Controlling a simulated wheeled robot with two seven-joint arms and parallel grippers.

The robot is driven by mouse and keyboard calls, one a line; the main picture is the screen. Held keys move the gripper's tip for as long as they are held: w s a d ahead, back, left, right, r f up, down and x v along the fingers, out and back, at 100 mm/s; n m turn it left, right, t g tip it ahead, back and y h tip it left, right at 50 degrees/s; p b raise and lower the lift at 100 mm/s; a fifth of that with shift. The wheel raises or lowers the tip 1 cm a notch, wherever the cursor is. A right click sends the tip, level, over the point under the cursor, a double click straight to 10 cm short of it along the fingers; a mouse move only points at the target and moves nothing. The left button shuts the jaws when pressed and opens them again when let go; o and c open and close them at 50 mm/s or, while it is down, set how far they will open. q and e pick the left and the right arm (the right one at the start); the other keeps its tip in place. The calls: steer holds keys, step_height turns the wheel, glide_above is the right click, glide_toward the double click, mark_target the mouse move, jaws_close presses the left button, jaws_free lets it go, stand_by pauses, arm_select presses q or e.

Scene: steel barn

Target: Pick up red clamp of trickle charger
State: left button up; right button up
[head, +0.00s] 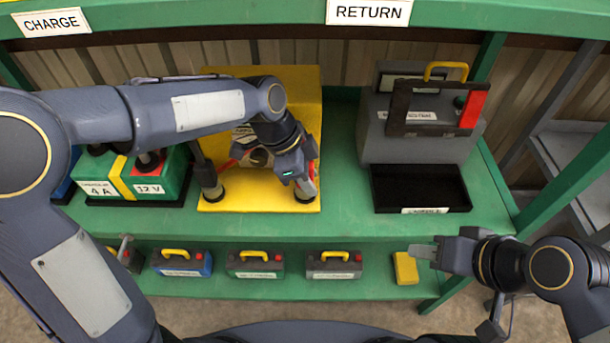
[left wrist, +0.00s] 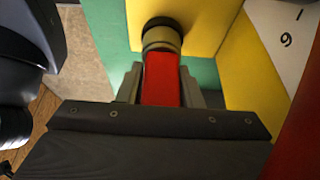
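The trickle charger (head: 240,85) is a yellow unit with a flat yellow front at the middle of the green bench. Its red clamp (head: 311,178) sits at the round dark post at the front right of the charger. In the left wrist view the red clamp (left wrist: 162,82) lies between both fingers of my left gripper (left wrist: 161,88), which appear close against its sides. The clamp's far end meets the post (left wrist: 161,35). My left gripper (head: 303,186) partly hides it in the head view. My right gripper (head: 423,251) is empty near the lower shelf's right end; its finger gap is unclear.
A dark clamp (head: 209,178) stands on the left post. A green 12 V battery (head: 165,180) is at left. A grey tester (head: 400,150) and black tray (head: 420,188) are at right. Several small batteries (head: 255,264) and a yellow block (head: 405,268) lie on the lower shelf.

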arm_select(q)
jaws_close()
steer(key=shift+r, duration=0.15)
steer(key=shift+r+p, duration=0.3)
steer(key=shift+r, duration=0.3)
step_height(320, 180, up, 2)
steer(key=shift+r+p, duration=0.15)
steer(key=shift+p, duration=0.2)
steer(key=s+r+p, duration=0.3)
steer(key=s, duration=1.5)
